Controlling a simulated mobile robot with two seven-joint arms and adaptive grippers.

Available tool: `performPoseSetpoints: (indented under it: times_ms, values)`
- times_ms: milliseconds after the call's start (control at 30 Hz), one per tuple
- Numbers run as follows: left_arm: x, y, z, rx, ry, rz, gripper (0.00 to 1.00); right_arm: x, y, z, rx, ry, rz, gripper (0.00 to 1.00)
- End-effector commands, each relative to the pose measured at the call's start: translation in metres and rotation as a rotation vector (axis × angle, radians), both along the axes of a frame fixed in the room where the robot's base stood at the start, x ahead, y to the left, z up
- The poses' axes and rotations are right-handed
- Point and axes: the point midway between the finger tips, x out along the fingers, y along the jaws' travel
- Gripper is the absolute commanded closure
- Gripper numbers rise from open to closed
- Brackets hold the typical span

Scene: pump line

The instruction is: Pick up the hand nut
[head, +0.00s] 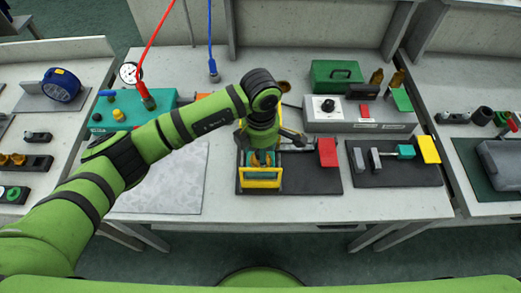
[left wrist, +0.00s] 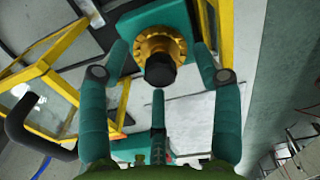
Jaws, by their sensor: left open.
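A brass-coloured toothed ring (left wrist: 153,43), which looks like the hand nut, sits on a teal body (left wrist: 155,17) in the left wrist view. A black round end (left wrist: 160,71) sticks out through it. My left gripper (left wrist: 161,82) is open, with teal fingers to either side of the ring and one finger below it. I cannot tell whether any finger touches it. In the head view the left gripper (head: 263,158) is down at the yellow frame (head: 261,184) on a black mat (head: 322,184); the arm hides the ring there. My right gripper is not in view.
Yellow bars (left wrist: 48,68) of the frame stand close beside the fingers. A red block (head: 327,152) lies right of the frame. A second black mat (head: 385,180) holds tools. A grey plate (head: 180,188) at left is bare.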

Motion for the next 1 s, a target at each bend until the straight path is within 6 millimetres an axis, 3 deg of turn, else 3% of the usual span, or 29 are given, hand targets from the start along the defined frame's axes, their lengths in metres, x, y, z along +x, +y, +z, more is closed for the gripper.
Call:
performPoseSetpoints:
  times_ms: [133, 300, 633, 1000]
  values:
    - [0.000, 0.000, 0.000, 0.000, 0.000, 0.000, 0.35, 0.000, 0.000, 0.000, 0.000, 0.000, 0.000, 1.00]
    - [0.000, 0.000, 0.000, 0.000, 0.000, -0.001, 0.89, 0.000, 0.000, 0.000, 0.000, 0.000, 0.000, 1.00]
    - [0.000, 0.000, 0.003, 0.000, 0.000, -0.001, 0.91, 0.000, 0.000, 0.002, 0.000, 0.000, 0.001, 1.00]
    - [0.000, 0.000, 0.021, 0.000, 0.000, -0.002, 0.91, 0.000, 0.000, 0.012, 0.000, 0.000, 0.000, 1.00]
